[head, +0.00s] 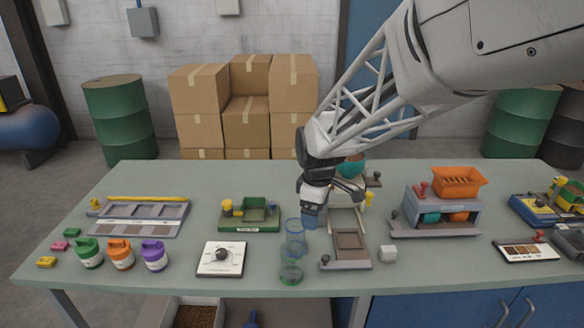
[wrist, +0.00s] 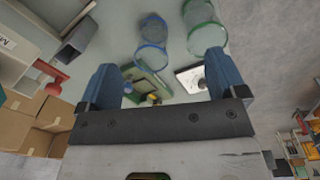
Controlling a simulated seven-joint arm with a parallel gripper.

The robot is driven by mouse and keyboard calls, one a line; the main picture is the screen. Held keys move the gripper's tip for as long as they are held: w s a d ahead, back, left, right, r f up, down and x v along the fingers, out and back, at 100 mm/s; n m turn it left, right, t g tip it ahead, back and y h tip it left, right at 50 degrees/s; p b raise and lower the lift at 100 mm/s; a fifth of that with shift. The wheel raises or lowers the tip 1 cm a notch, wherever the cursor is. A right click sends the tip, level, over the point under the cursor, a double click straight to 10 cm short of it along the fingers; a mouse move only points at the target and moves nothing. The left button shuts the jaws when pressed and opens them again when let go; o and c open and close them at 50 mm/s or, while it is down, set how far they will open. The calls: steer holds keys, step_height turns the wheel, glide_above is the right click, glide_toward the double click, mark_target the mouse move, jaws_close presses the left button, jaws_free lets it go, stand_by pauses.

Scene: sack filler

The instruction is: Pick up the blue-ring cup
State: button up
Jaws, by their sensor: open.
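The blue-ring cup (head: 294,240) is clear and stands on the table near the middle, behind the green-ring cup (head: 291,270). In the wrist view the blue-ring cup (wrist: 152,38) is beyond the fingertips, roughly between their lines, with the green-ring cup (wrist: 205,28) to its right. My gripper (head: 309,215) is above the table, close to the blue-ring cup and slightly right of it in the head view. Its blue fingers (wrist: 162,72) are apart with nothing between them.
A white dial box (head: 221,259) lies left of the cups, with a green machine (head: 249,216) behind it. A grey tray station (head: 348,245) stands just right of the cups. Green, orange and purple jars (head: 120,254) are at the left. A small white cube (head: 389,253) lies right.

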mark_target(295, 233)
steer(key=w+a+f+n, duration=0.3)
steer(key=w+a+f, duration=0.1)
steer(key=w+f, duration=0.1)
steer(key=shift+w+a+g, duration=0.15)
steer(key=shift+a+g, duration=0.1)
steer(key=shift+g, duration=0.05)
steer(key=shift+f, duration=0.1)
steer(key=shift+f, duration=1.25)
steer(key=shift+a+f, duration=0.15)
steer(key=shift+f, duration=2.45)
steer(key=c, duration=1)
steer(key=shift+r, duration=0.1)
